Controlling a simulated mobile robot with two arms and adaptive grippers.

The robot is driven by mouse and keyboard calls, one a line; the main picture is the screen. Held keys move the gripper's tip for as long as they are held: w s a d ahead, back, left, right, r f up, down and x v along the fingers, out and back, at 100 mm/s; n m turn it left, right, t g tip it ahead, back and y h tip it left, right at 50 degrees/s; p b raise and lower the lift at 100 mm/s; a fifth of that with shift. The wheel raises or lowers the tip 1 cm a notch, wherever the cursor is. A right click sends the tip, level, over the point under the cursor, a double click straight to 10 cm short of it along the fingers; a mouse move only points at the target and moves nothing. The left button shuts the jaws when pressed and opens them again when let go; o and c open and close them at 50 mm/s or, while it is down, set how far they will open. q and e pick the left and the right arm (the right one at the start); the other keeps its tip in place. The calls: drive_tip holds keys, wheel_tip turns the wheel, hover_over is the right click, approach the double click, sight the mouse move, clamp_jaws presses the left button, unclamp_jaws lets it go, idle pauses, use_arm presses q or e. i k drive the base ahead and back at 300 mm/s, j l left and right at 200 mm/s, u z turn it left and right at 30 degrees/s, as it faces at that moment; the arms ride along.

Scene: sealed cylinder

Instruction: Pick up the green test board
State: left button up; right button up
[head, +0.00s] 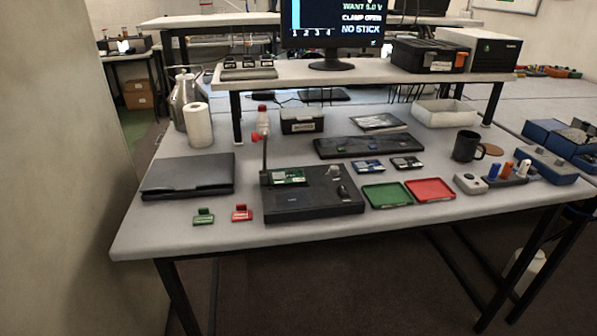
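A green board (290,175) lies on the black test fixture (310,205) at the table's middle, beside an upright lever with a red knob (257,137). A small green piece (204,217) with a raised tab lies near the table's front left edge. A similar red piece (242,213) lies just right of it. I cannot tell for sure which green item is the test board. Neither of my grippers is in view.
A green tray (387,195) and a red tray (431,189) lie right of the fixture. A closed laptop (188,176) lies left. Two small boards (368,166) (407,163) lie behind the trays. A mug (467,146) stands right. The monitor (333,30) reads "CLAMP OPEN".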

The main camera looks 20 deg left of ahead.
sight(295, 175)
drive_tip(key=u, duration=0.55)
drive_tip(key=i+l+u, duration=0.15)
drive_tip(key=l+u, duration=0.2)
drive_tip(key=i+l+u, duration=0.15)
drive_tip(key=l+u, duration=0.5)
drive_tip(key=i+l, duration=0.05)
